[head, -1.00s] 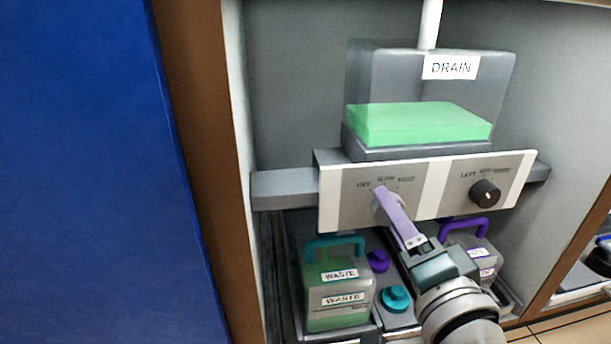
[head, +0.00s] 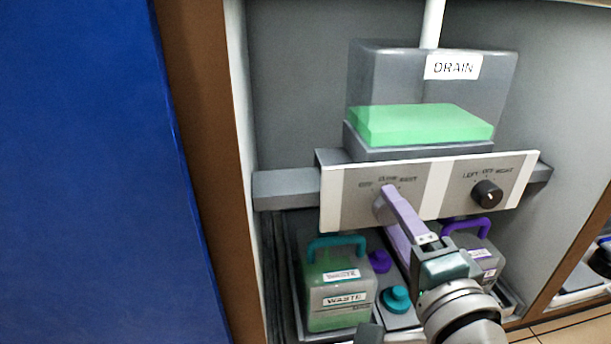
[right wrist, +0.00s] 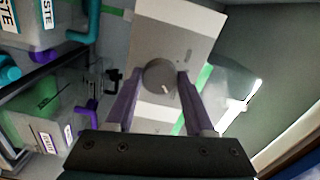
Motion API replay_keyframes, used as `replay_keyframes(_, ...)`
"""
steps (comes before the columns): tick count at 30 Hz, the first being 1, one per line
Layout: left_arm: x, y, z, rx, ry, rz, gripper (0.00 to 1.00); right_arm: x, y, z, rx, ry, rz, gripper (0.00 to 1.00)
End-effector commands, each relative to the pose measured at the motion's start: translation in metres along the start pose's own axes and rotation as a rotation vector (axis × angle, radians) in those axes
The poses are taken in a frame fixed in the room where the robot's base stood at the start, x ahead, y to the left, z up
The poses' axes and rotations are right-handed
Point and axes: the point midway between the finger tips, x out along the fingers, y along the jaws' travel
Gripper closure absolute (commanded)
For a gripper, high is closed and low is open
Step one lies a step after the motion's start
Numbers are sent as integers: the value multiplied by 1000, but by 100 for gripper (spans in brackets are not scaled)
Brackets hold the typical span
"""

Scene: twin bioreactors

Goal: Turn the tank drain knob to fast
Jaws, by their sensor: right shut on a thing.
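The tank drain knob is a round grey dial at the left of the pale control panel (head: 345,200). In the head view the fingers mostly hide it, under small lettering that seems to read off, slow and fast. In the right wrist view the knob (right wrist: 158,76) sits between the two purple fingers, with a short white pointer mark. My right gripper (head: 388,199) is shut on this knob, its fingers on either side; it also shows in the right wrist view (right wrist: 156,80). I cannot tell for sure which setting the pointer faces. My left gripper is not in view.
A second, black knob (head: 487,194) is at the panel's right. The clear drain tank (head: 450,90) with green liquid stands above. Below are a waste bottle with a teal handle (head: 337,275), a purple-handled bottle (head: 475,255) and a teal cap (head: 396,298). Cabinet walls enclose both sides.

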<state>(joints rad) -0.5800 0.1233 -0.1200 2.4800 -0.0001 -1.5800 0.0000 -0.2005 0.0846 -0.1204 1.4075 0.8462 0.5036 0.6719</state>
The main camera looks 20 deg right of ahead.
Motion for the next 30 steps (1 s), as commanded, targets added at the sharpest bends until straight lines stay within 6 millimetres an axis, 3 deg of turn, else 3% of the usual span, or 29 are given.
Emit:
replay_keyframes(1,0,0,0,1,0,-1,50,0,0,0,4,0,0,100)
replay_keyframes(2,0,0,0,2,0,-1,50,0,0,0,4,0,0,43)
replay_keyframes(9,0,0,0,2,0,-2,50,0,0,0,2,0,0,16)
replay_keyframes(20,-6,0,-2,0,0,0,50,-10,-1,0,-1,0,3,16)
replay_keyframes(30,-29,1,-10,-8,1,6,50,-76,-2,0,0,-1,4,16)
